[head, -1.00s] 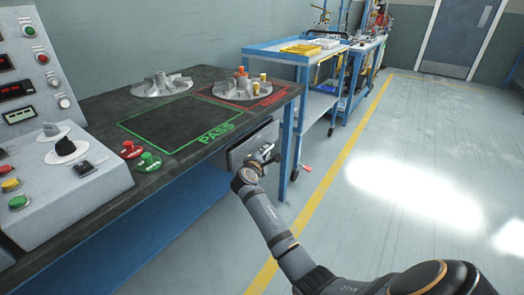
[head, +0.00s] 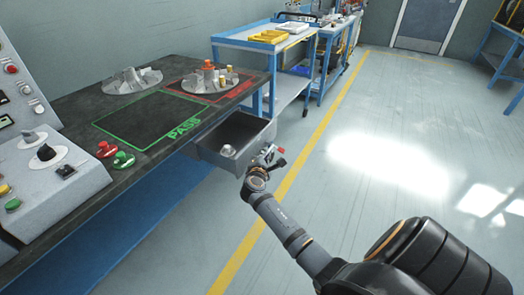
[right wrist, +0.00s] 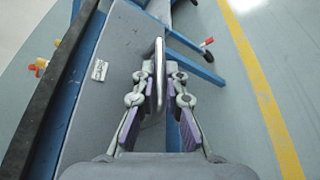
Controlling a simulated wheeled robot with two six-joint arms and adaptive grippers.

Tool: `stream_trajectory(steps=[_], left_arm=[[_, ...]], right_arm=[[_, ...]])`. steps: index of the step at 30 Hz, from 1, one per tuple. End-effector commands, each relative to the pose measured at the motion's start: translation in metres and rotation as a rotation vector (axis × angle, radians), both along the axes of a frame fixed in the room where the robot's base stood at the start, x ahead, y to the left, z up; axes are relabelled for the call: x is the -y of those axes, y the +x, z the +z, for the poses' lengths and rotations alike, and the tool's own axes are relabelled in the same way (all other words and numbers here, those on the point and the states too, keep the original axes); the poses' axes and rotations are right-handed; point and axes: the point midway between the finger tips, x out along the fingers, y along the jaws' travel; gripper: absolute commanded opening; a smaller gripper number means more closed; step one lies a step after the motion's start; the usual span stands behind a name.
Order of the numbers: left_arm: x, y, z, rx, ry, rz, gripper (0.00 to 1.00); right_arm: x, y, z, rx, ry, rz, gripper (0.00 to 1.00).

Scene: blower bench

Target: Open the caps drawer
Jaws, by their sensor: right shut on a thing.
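The grey caps drawer (head: 214,158) under the black bench top stands pulled out in the head view, its inside showing. My right gripper (head: 266,160) is at the drawer's front. In the right wrist view, the gripper's fingers (right wrist: 159,85) are shut on the metal bar handle (right wrist: 159,68) of the drawer front (right wrist: 105,115). A small label (right wrist: 99,70) is on that front. My left gripper is not in view.
The bench top holds a green PASS area (head: 152,118), two grey finned parts, red and green buttons (head: 122,158) and a control console (head: 40,175). A blue cart (head: 262,48) with yellow trays stands beyond. The floor to the right is clear.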

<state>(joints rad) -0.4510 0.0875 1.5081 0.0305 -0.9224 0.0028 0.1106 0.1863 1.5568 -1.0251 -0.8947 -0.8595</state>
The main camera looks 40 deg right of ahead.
Motion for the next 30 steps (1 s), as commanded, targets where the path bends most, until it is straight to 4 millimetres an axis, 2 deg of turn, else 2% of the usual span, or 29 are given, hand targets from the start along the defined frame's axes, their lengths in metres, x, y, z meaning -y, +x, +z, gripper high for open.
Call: stream_trajectory(steps=[14, 15, 20, 30], left_arm=[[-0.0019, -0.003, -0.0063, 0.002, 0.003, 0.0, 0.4], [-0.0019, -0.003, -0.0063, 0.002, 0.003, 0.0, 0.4], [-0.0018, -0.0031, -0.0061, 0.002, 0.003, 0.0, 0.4], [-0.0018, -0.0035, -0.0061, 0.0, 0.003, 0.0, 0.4]], right_arm=[[0.0007, -0.0026, -0.001, -0.001, 0.001, 0.0, 0.0], [0.0007, -0.0026, -0.001, -0.001, 0.001, 0.0, 0.13], [0.0007, -0.0025, -0.0007, -0.001, 0.001, -0.001, 0.34], [-0.0028, -0.0051, 0.0001, 0.0, 0.001, 0.001, 0.34]])
